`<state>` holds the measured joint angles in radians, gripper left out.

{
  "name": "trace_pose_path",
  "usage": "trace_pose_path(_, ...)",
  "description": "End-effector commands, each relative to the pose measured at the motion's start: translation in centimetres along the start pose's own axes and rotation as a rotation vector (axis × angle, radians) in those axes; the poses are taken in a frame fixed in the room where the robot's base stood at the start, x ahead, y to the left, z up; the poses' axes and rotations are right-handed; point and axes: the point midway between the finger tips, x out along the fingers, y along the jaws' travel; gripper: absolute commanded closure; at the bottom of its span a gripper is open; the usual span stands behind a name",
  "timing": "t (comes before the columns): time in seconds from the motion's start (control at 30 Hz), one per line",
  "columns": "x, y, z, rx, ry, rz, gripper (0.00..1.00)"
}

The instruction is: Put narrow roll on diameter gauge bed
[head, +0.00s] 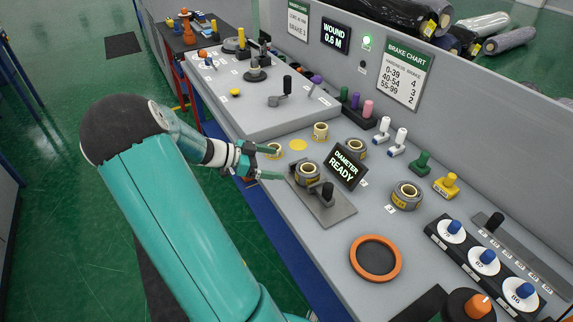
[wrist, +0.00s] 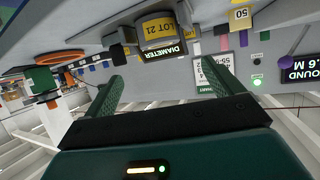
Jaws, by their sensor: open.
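The diameter gauge (head: 338,215) is a grey plate with a black knob, beside a display (head: 345,162) reading "DIAMETER READY". In the wrist view, a roll labelled "LOT 21" (wrist: 162,30) appears beyond my fingers, above the display (wrist: 164,53). My gripper (head: 276,164) is open and empty, just left of the gauge roll and apart from it. Its spread fingers also show in the wrist view (wrist: 163,72). I cannot tell for sure which roll is the narrow one.
Other rolls stand nearby: a small one (head: 274,149) partly behind my upper finger, one farther back (head: 320,131), one behind the display (head: 355,148) and one at right (head: 407,195). An orange ring (head: 375,258) lies in front. An upright wall panel bounds the bench's back.

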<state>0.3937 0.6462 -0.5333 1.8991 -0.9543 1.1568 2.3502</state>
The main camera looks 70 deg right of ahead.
Motion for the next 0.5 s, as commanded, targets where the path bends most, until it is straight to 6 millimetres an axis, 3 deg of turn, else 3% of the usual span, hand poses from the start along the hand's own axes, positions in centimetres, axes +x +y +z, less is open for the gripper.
trace_pose_path(0.5,-2.2,0.4,0.1,-0.033,-0.034,-0.007,0.08)
